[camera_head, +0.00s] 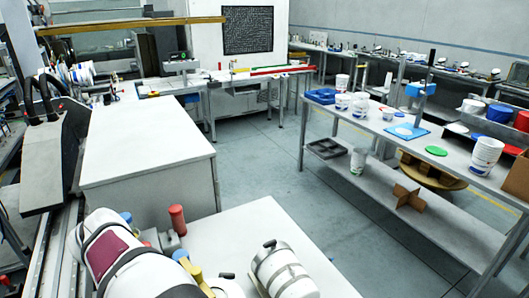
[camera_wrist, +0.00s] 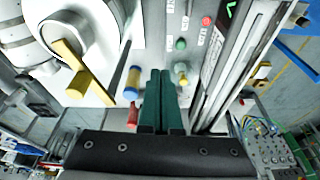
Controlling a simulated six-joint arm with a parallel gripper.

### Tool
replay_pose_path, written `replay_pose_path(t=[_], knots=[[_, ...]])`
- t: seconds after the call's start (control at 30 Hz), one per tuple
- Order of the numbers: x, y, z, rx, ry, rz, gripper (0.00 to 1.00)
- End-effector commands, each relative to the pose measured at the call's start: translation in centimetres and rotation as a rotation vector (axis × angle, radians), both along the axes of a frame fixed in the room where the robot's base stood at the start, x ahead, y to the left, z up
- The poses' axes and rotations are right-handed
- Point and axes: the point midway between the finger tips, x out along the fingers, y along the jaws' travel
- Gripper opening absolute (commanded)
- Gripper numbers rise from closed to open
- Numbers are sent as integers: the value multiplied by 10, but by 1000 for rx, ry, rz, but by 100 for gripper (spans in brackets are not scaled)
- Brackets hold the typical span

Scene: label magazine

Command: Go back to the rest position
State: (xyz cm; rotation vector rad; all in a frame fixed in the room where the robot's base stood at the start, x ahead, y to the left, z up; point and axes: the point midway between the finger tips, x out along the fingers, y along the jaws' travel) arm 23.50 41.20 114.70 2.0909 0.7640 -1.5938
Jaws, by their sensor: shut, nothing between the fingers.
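My gripper (camera_wrist: 160,74) shows in the wrist view as two dark green fingers side by side, touching, with nothing between them. A small blue, yellow and red cylinder (camera_wrist: 132,84) stands just left of the fingers, apart from them. A yellow knob (camera_wrist: 182,79) and a green button (camera_wrist: 180,44) are just to the right. In the head view I cannot make out my gripper. A red cylinder (camera_head: 177,220) stands near the bottom there. No marker for the rest position shows.
A yellow bar (camera_wrist: 72,64) and a white round part (camera_wrist: 72,30) lie at left in the wrist view. A metal rail (camera_wrist: 235,65) runs along the right. In the head view, a bare white bench (camera_head: 145,140) stands at left and a cluttered table (camera_head: 390,125) at right, with clear floor between.

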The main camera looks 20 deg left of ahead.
Motion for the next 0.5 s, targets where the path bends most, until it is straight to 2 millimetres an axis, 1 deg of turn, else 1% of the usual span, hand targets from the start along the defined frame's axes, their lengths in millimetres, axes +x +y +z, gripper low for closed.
replay_pose_path(t=[0.03, 0.07, 0.1, 0.13, 0.17, 0.2, 0.23, 0.27, 0.3, 0.33, 0.37, 0.4, 0.5], knots=[[19, -39, 11, -4, 20, -90, 0], [29, -68, 17, -10, 38, -154, 0], [38, -111, 23, -16, 66, -247, 0], [41, -144, 27, -18, 90, -320, 0], [40, -176, 30, -21, 114, -394, 0], [33, -218, 33, -19, 150, -496, 0], [25, -247, 34, -16, 176, -572, 0], [13, -275, 33, -10, 203, -648, 0], [-6, -306, 31, 0, 240, -746, 0], [-21, -325, 28, 10, 267, -817, 0], [-37, -340, 25, 21, 292, -882, 0], [-56, -356, 19, 38, 320, -959, 0], [-93, -373, 7, 72, 376, -1093, 0]])
